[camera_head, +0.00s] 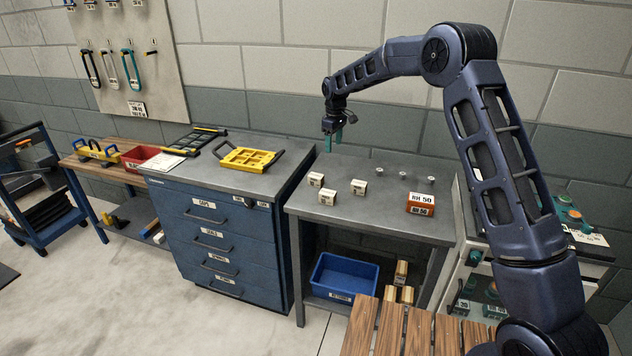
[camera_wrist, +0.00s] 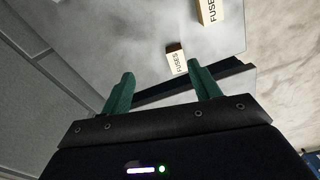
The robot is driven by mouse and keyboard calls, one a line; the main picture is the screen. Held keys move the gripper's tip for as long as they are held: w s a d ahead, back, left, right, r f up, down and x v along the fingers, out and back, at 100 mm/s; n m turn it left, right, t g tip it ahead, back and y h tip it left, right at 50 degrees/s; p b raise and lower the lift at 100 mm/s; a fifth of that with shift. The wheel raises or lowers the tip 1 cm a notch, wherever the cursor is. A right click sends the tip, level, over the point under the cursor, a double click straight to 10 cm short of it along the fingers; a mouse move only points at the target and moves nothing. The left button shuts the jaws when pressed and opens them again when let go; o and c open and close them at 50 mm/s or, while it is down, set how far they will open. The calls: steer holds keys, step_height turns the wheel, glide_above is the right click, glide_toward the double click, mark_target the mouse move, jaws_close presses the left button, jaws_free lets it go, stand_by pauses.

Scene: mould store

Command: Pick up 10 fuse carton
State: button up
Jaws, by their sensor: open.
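Three small cream cartons stand on the grey bench: a back-left carton (camera_head: 316,180), a front carton (camera_head: 327,197) and a right carton (camera_head: 359,187). Their printed numbers are too small to read, so I cannot tell which is the 10 fuse carton. In the wrist view, one carton marked FUSES (camera_wrist: 175,60) shows just beyond the right fingertip, and another FUSES carton (camera_wrist: 212,12) is cut off at the top edge. My gripper (camera_head: 333,143) is open and empty, with green fingers, above the back left of the bench. Its fingers also show in the wrist view (camera_wrist: 160,75).
An orange-and-white box (camera_head: 421,204) stands at the bench's right, with several small knob-like pieces (camera_head: 403,175) behind it. A yellow tray (camera_head: 248,158) lies on the blue drawer cabinet (camera_head: 220,240). A blue bin (camera_head: 344,279) sits below the bench. The bench's middle front is clear.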

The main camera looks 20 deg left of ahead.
steer(key=n, duration=0.1)
glide_above(316, 175)
step_height(316, 175, down, 6)
steer(key=shift+f, duration=0.25)
step_height(316, 175, down, 11)
steer(key=shift+r, duration=0.2)
steer(key=shift+c, duration=0.2)
steer(key=c, duration=1.1)
